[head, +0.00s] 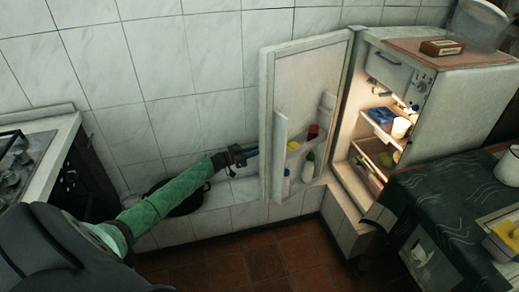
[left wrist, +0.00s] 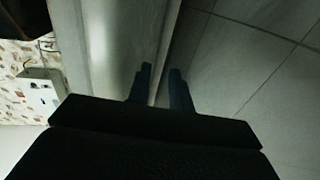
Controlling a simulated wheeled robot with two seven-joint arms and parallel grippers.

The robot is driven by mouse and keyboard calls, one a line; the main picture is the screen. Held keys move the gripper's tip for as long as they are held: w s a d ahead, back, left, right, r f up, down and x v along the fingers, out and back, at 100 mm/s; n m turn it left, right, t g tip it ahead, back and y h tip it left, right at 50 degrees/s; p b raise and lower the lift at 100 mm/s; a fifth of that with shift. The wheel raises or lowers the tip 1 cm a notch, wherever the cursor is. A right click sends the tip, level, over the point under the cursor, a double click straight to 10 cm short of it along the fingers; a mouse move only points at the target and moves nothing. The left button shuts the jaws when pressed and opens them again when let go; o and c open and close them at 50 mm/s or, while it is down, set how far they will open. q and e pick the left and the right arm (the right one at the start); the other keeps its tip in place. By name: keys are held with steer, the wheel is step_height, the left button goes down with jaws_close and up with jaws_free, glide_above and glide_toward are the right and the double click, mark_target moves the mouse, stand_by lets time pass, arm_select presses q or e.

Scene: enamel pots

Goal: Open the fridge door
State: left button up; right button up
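The white fridge (head: 437,97) stands at the right with its door (head: 307,85) swung wide open to the left, near the tiled wall. The lit inside and the door shelves show. My left gripper (head: 253,153) is beside the door's free edge. In the left wrist view, my left gripper (left wrist: 161,88) has its two dark fingers apart, with the pale door (left wrist: 115,45) at the left finger and its edge line showing between them. I cannot tell whether they touch the door. My right gripper is in neither view.
A table with a dark cloth (head: 445,195) stands in front of the fridge at the right. A stove (head: 38,150) is at the left. A dark pan (head: 180,197) sits on the low tiled ledge below my left arm. The red floor (head: 255,268) is clear.

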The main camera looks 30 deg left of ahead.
arm_select(q)
steer(key=shift+x, duration=1.6)
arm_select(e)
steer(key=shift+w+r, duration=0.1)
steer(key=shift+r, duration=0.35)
arm_select(q)
steer(key=shift+d, duration=0.1)
steer(key=shift+c, duration=0.4)
jaws_close()
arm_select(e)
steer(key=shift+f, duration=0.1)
arm_select(q)
steer(key=shift+w, duration=0.1)
